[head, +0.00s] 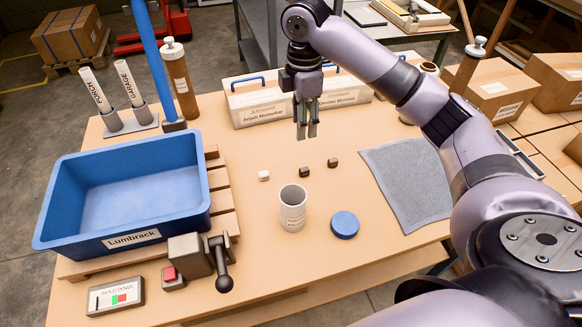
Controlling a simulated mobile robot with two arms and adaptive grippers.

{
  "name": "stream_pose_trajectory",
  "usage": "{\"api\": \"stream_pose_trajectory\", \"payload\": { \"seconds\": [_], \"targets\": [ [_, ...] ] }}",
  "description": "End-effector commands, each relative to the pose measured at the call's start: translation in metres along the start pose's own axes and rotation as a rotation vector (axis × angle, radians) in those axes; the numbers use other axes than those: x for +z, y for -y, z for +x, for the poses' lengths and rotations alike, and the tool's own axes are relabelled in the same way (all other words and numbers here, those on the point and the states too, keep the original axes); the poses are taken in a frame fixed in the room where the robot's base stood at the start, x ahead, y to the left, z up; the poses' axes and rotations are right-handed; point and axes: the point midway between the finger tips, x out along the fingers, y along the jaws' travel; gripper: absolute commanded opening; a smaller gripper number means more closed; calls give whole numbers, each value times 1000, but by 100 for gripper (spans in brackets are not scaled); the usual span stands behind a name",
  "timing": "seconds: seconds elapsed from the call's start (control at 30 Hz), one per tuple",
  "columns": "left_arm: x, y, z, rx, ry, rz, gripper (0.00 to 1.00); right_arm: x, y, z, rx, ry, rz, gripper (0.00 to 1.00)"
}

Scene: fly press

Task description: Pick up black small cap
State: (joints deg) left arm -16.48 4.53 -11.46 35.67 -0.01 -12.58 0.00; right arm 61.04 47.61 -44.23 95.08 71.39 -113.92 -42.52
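Three small caps lie on the wooden table: a white one (264,175), a black one (304,173) and a dark brownish one (332,162). The two dark caps look much alike. My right gripper (306,134) points down above the table, beyond the caps in the picture. Its two fingers show a gap between them with nothing in it, so it is open. It touches none of the caps. My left gripper is not in view.
A white cup (293,212) and a round blue lid (344,225) stand in front of the caps. A blue bin (60,205) is at left, a lever device (190,257) near it. A grey cloth (410,180) lies at right, white cases (258,105) behind.

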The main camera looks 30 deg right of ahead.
Motion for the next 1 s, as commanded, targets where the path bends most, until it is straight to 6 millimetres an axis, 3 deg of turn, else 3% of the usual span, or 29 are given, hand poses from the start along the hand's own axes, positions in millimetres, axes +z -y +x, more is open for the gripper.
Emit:
{"api": "stream_pose_trajectory", "payload": {
  "seconds": [0.03,0.17,0.27,0.43,0.53,0.7,0.87,1.0],
  "targets": [
    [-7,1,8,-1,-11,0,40,2,-1,4,1,1,1,40],
    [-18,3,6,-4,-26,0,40,4,-1,11,-3,1,0,40],
    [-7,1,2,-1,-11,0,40,4,0,28,-5,2,0,40],
    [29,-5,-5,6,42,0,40,4,0,66,-6,2,1,40],
    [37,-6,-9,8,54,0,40,4,-1,88,-5,1,1,40],
    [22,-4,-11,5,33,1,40,3,-2,114,-2,0,0,40],
    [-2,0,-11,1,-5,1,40,3,-2,124,-1,0,0,40],
    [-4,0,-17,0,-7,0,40,3,-4,138,-4,0,1,40]
  ]
}}
